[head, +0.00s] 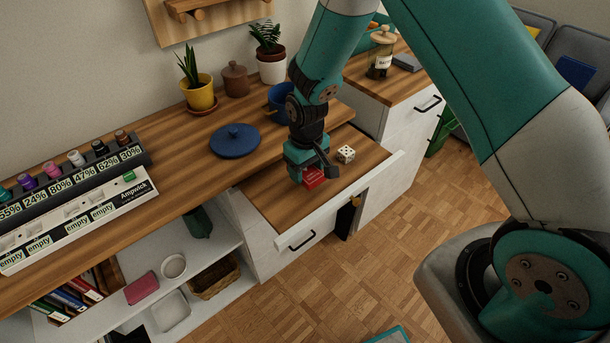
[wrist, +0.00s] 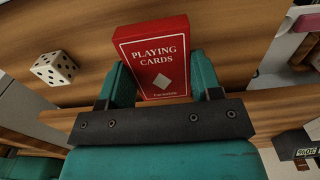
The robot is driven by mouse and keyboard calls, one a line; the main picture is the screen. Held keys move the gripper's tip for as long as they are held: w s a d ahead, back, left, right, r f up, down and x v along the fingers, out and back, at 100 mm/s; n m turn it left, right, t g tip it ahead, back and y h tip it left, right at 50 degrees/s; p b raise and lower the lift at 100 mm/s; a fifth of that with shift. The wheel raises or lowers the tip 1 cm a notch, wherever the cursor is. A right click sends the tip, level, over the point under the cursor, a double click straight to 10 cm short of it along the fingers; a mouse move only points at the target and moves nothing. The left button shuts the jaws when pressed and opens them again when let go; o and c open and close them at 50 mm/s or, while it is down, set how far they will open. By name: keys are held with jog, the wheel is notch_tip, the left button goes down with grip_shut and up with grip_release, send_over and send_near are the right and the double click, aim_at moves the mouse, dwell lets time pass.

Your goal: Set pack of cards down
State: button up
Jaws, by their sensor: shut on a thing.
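The pack of cards (wrist: 153,55) is a red box with "PLAYING CARDS" in white. My gripper (wrist: 153,88) is shut on it, with one teal finger at each side of its lower part in the wrist view. In the head view my gripper (head: 308,172) points down over the wooden surface of the pulled-out drawer (head: 275,207), and the red pack (head: 314,178) shows at its fingertips. I cannot tell whether the pack touches the surface below.
A white die (head: 346,154) lies on the drawer surface, right of the pack. The drawer's front left part is clear.

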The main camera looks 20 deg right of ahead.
aim_at(307, 170)
jog(key=shift+f, duration=1.5)
jog(key=shift+f, duration=0.2)
jog(key=o, duration=0.9)
jog(key=shift+o, duration=0.2)
jog(key=shift+r, duration=0.2)
